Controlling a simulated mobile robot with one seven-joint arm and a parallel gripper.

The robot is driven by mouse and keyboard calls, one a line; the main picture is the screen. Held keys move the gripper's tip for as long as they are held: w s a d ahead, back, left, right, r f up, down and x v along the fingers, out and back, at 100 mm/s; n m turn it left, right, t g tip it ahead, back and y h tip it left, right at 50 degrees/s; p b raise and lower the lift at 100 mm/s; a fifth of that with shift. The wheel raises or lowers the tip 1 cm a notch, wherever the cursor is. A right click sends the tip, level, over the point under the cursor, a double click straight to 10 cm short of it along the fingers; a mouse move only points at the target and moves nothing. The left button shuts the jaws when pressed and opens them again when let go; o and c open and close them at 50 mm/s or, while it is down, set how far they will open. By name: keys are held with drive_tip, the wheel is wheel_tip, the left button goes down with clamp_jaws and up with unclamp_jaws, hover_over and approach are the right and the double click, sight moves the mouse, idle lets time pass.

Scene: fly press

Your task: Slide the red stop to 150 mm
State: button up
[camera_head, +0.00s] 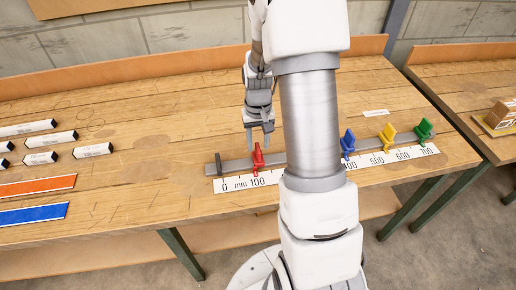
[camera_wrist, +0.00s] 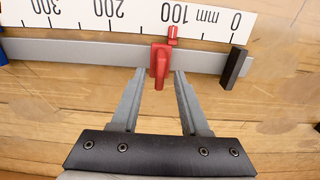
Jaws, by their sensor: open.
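The red stop (camera_head: 258,158) sits on a grey rail (camera_head: 234,167) above a white millimetre scale (camera_head: 238,184). In the wrist view the red stop (camera_wrist: 160,60) has its pointer close to the 100 label, and the scale (camera_wrist: 85,14) reads upside down. My gripper (camera_head: 258,147) is open just behind the stop. In the wrist view my gripper's fingertips (camera_wrist: 160,76) lie either side of the stop's handle, with a gap showing on the right; contact on the left is unclear. My arm hides the middle of the scale in the head view.
A blue stop (camera_head: 348,144), a yellow stop (camera_head: 387,137) and a green stop (camera_head: 424,129) stand farther right on the rail. A dark end block (camera_wrist: 234,67) closes the rail beside 0. Labelled bars (camera_head: 93,150) and orange and blue strips lie at the left.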

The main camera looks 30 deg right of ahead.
drive_tip(key=shift+f, duration=1.3)
clamp_jaws()
idle(0.5)
